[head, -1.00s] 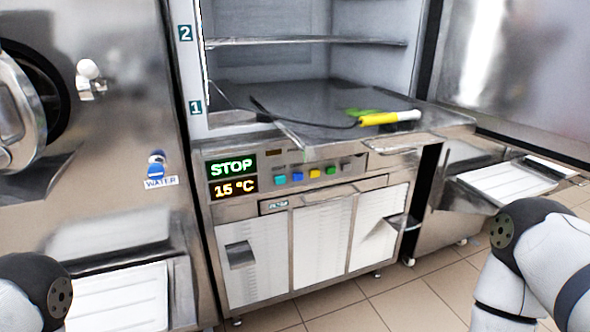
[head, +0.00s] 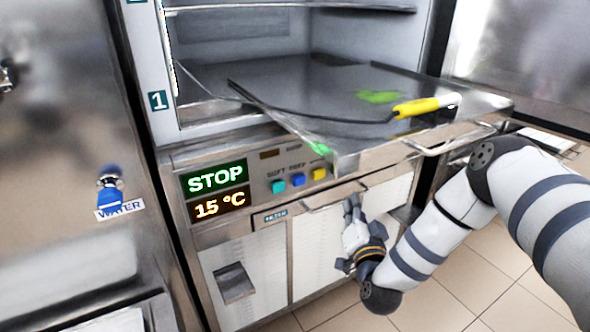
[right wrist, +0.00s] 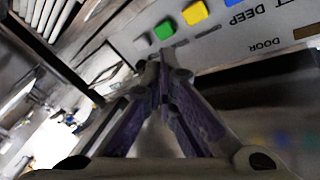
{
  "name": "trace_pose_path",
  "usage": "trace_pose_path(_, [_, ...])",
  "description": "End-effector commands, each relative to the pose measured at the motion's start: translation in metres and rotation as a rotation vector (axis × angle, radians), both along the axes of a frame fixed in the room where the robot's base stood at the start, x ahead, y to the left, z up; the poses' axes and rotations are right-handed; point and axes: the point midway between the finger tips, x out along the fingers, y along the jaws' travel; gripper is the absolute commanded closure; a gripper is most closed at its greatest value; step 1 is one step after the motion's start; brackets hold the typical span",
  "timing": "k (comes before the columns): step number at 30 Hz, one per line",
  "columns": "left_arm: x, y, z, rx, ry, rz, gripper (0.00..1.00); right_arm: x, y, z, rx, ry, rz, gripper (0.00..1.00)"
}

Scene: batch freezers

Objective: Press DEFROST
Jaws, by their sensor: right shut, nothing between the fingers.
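The control panel (head: 246,166) on the freezer front has a row of buttons. In the head view I see a teal button (head: 278,187), a blue button (head: 298,180) and a yellow button (head: 319,174); the jutting shelf hides those farther right. The right wrist view shows the yellow button (right wrist: 194,12), a green button (right wrist: 164,30) and a pale button (right wrist: 141,66). "DEEP" and "DOOR" are readable; I cannot read a DEFROST label. My right gripper (head: 351,205) is shut and empty below the shelf. Its fingertips (right wrist: 158,64) appear close to the pale button; contact is unclear. My left gripper is out of view.
A dark shelf (head: 300,88) juts out above the panel, with a yellow-handled cabled probe (head: 416,107) on it. The displays read STOP (head: 215,179) and 15 °C (head: 220,205). A blue WATER tap (head: 110,188) is at left.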

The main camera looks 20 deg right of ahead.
Motion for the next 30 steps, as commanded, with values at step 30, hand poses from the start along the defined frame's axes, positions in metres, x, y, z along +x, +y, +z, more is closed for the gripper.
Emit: trace_pose_path(30, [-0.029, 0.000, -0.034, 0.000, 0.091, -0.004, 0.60, 0.073, -0.005, 0.005, -0.007, -0.042, -0.028, 1.00])
